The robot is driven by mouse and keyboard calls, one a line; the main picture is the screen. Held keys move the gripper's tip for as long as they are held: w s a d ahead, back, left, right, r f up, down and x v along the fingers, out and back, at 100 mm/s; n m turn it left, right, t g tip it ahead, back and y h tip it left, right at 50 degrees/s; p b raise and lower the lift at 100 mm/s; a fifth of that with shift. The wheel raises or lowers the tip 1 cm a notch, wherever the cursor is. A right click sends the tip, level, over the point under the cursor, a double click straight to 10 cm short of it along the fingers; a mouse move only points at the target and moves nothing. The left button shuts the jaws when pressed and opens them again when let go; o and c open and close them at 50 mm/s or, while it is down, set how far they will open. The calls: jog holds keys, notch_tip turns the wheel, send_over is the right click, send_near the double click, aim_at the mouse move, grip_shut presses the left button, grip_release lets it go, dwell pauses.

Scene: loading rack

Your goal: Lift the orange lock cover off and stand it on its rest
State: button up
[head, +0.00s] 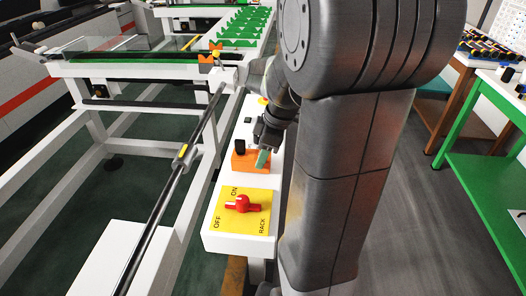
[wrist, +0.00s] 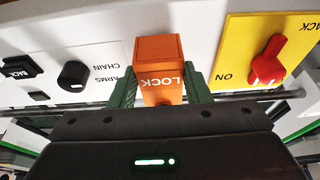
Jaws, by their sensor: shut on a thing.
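The orange lock cover (wrist: 159,77) is a box marked LOCK, seen upside down in the wrist view between the two green fingers. My gripper (wrist: 160,90) is shut on it, one finger against each side. In the head view the orange cover (head: 243,162) is at the white control panel (head: 240,243), partly hidden by my gripper (head: 262,157). I cannot tell whether its bottom touches the panel. I cannot make out the rest in either view.
A yellow plate (head: 258,222) with a red rotary switch (head: 241,204), marked ON, OFF and RACK, is close to the cover. On its other side are a black CHAIN ARMS knob (wrist: 73,75) and a black BACK switch (wrist: 18,67). A white rack frame stands left.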

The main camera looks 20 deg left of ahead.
jog(key=shift+f, duration=0.25)
jog(key=o, duration=1.2)
jog(key=shift+c, duration=0.2)
jog(key=s+v, duration=0.1)
jog(key=v, duration=1.3)
jog(key=shift+w, duration=0.45)
jog(key=shift+f, duration=0.15)
